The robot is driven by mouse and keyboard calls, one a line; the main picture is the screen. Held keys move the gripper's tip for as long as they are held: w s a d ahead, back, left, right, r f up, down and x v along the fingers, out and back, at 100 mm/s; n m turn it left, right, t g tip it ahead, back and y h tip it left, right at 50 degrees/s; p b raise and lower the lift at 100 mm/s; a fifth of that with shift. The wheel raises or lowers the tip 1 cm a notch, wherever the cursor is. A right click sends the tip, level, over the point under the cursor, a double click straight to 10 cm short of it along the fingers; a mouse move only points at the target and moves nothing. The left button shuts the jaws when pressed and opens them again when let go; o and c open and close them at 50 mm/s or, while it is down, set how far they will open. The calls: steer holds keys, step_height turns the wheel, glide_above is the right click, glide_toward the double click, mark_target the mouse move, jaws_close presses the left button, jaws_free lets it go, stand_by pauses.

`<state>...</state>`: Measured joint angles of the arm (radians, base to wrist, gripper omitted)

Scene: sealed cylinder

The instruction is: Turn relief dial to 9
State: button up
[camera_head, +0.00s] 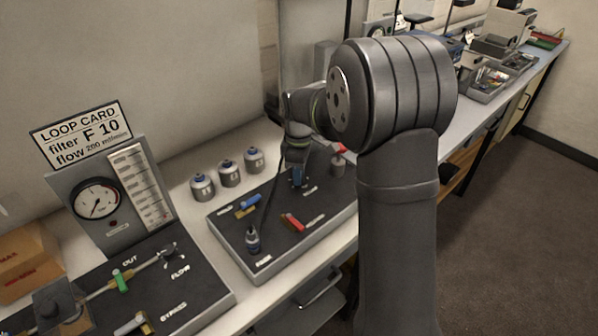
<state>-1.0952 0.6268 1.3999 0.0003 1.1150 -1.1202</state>
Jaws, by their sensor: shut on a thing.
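My gripper (297,168) points down at the far part of the right dark panel (233,226). It is small in view and partly covered by my own arm. It is shut on a small blue part (298,181) at the panel's surface. I cannot tell from this view whether that part is the relief dial, and no dial numbers are readable there. A loop card (82,134) reads "filter F 10" and a flow value too small to read surely. A round pressure gauge (97,201) stands below it.
Three grey canisters (229,173) stand behind the panel. On it are a blue lever (248,203), a red lever (292,221) and a dark fitting (253,239). A red-topped part (338,153) stands near my gripper. The left panel (190,290) carries pipes and valves.

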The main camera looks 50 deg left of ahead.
steer(key=m, duration=1.4)
steer(key=shift+m, duration=0.3)
steer(key=m, duration=1.1)
steer(key=shift+m, duration=0.4)
steer(key=o, duration=1)
